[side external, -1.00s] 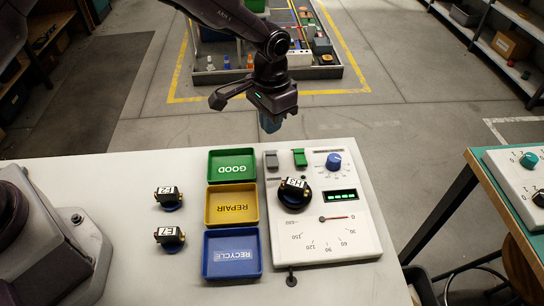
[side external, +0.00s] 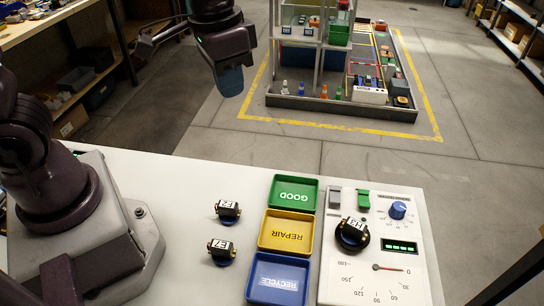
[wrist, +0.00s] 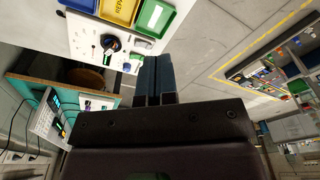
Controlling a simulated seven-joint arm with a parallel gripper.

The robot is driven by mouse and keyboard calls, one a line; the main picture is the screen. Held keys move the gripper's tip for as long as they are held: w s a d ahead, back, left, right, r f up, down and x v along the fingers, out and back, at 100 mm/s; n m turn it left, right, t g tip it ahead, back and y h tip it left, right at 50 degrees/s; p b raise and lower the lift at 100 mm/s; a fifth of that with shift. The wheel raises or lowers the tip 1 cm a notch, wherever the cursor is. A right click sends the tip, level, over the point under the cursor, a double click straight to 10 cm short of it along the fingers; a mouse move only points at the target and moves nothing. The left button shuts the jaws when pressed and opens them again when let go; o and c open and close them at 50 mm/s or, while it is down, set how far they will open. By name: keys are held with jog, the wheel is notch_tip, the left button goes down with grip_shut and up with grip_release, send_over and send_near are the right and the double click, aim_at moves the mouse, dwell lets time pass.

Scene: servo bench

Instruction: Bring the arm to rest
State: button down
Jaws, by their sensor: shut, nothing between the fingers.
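My gripper (side external: 230,82) hangs in the air at the upper left of the side external view, over the floor beyond the bench's far edge. Its blue fingers are together with nothing between them. In the wrist view the shut fingers (wrist: 153,78) point up the picture. Two servos, E2 (side external: 228,209) and E7 (side external: 221,248), stand on the bench left of the trays. Servo H3 (side external: 352,234) sits on the round mount of the white tester (side external: 385,285). The tester's needle points at 0 and its display is lit green.
Green GOOD (side external: 294,207), yellow REPAIR (side external: 287,247) and blue RECYCLE (side external: 277,296) trays look empty. A yellow-lined floor area with a model setup (side external: 330,107) lies beyond the bench. Shelves (side external: 62,50) stand at the upper left. The air around my gripper is clear.

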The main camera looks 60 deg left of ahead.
jog(key=s+a+r+n+t, duration=0.1)
jog(key=s+a+r+t, duration=0.3)
jog(key=s+r, duration=0.3)
jog(key=s, duration=0.2)
jog(key=shift+s+a+n, duration=0.2)
jog(key=shift+s+n, duration=0.1)
jog(key=shift+s, duration=0.05)
